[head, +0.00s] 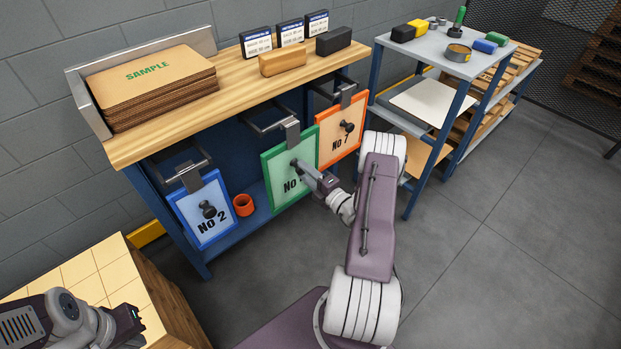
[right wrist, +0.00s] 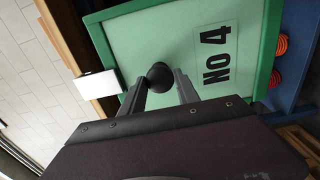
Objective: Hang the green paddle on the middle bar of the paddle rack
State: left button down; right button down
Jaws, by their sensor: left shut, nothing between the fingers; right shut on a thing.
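The green paddle (head: 281,178) is upright below the wooden bench top, between the blue and orange paddles. Its grey hook (head: 290,132) is at the outer end of the middle bar (head: 268,124) of the rack; I cannot tell whether the bar bears it. My right gripper (head: 300,166) is shut on the paddle's dark knob. In the right wrist view the fingers stand either side of the knob (right wrist: 158,76), and the paddle face (right wrist: 190,40) reads "No 4". My left gripper (head: 132,321) is shut and empty at the lower left, over the tiled-top block.
A blue paddle (head: 203,214) hangs on the left bar and an orange paddle (head: 340,130) on the right bar. A shelf unit (head: 440,105) stands at right. The floor at lower right is clear.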

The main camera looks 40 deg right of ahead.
jog(key=shift+w+a+b, duration=0.15)
jog(key=shift+w+b, duration=0.4)
jog(key=shift+w, duration=1.1)
jog(key=shift+w+a+b, duration=0.1)
jog(key=shift+w+b, duration=0.4)
jog(key=shift+w, duration=1.1)
jog(key=shift+f+b, duration=0.85)
jog(key=shift+f, duration=0.2)
jog(key=c, duration=0.8)
grip_release()
jog(key=shift+s+f, duration=0.1)
jog(key=shift+f, duration=0.1)
jog(key=p, duration=0.2)
send_near(293, 167)
jog(key=w, duration=0.1)
jog(key=shift+w+d, duration=0.1)
jog(key=shift+w, duration=0.1)
